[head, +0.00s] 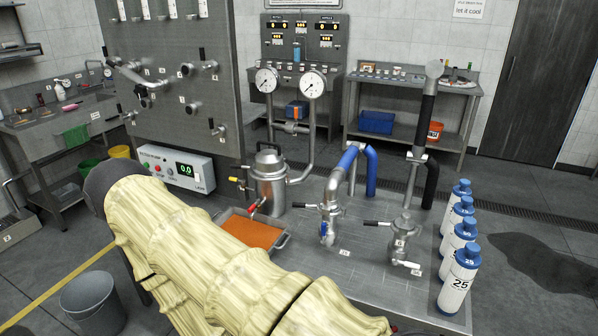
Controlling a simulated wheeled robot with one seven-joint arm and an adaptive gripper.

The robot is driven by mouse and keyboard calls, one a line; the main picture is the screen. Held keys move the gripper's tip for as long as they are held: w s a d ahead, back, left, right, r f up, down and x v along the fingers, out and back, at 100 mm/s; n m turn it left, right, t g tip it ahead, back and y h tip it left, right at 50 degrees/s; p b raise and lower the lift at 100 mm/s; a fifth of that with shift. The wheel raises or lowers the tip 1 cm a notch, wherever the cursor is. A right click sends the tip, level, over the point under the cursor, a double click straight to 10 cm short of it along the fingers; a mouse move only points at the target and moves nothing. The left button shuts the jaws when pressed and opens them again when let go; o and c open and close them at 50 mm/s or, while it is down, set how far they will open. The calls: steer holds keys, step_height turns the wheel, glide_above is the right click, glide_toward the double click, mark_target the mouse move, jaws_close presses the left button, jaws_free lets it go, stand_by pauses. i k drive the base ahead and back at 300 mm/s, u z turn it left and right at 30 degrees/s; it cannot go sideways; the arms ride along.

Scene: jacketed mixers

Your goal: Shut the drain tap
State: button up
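A steel jacketed vessel (268,181) stands on the metal bench, left of centre in the head view. A small tap with a red handle (257,206) sits low on its front and looks like the drain tap. The handle slants down to the left; I cannot tell whether the tap is open or closed. A tray (283,243) of orange contents lies below it. A yellow-handled valve (236,180) is higher on the vessel's left side. My cream-sleeved arm crosses the foreground and covers the tray's near left part. My gripper does not show.
Two pipe stands with black levers (330,208) (403,225) are right of the tray. Several numbered white bottles (459,281) line the bench's right edge. Two gauges (313,84) rise behind the vessel. A control box (177,168) stands left; a bucket (92,302) is on the floor.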

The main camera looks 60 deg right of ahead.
mark_target(252, 207)
steer(key=z, duration=0.85)
steer(key=i, duration=0.75)
steer(key=z, duration=0.75)
